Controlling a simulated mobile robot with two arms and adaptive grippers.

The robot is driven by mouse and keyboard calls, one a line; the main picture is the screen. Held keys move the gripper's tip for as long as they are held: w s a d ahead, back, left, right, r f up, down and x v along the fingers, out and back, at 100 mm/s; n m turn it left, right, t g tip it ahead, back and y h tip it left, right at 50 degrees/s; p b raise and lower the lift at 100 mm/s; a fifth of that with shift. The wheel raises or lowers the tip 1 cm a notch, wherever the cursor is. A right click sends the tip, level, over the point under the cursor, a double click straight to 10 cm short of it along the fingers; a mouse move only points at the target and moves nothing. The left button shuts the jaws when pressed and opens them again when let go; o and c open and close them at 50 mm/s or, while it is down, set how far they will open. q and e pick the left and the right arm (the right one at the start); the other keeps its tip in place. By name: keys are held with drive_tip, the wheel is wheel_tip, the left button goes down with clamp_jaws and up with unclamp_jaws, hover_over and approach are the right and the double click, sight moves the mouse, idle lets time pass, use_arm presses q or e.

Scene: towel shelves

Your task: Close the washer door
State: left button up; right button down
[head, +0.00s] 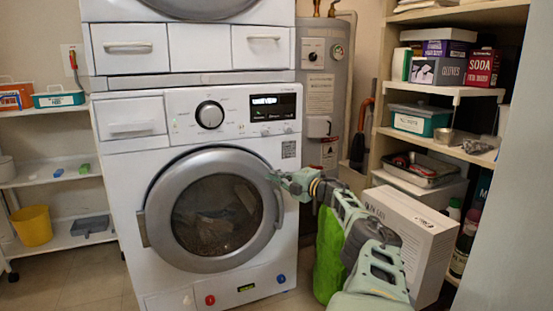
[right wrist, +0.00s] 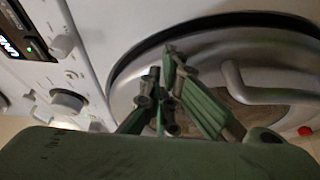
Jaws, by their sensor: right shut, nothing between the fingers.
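The white washer (head: 130,180) stands in the middle of the head view, with its round grey door (head: 158,205) facing me. The door looks shut or almost shut against the front; I cannot tell whether it is latched. Cloth shows dimly behind its glass. My right gripper (head: 279,178) is shut and empty at the door's upper right rim, beside the curved door handle (head: 280,210). In the right wrist view the closed fingers (right wrist: 168,90) are over the grey door ring (right wrist: 145,62), left of the handle (right wrist: 240,85). My left gripper is out of view.
A second machine (head: 128,42) is stacked on the washer. A white box (head: 415,225) and a green bag-like item (head: 328,255) stand right of the washer, close to my right arm. Shelves (head: 460,91) hold boxes at right; a yellow bin (head: 32,226) sits at left.

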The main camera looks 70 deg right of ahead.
wheel_tip(320, 180, up, 8)
idle(0.5)
drive_tip(key=shift+w+f, duration=0.1)
drive_tip(key=shift+f, duration=0.05)
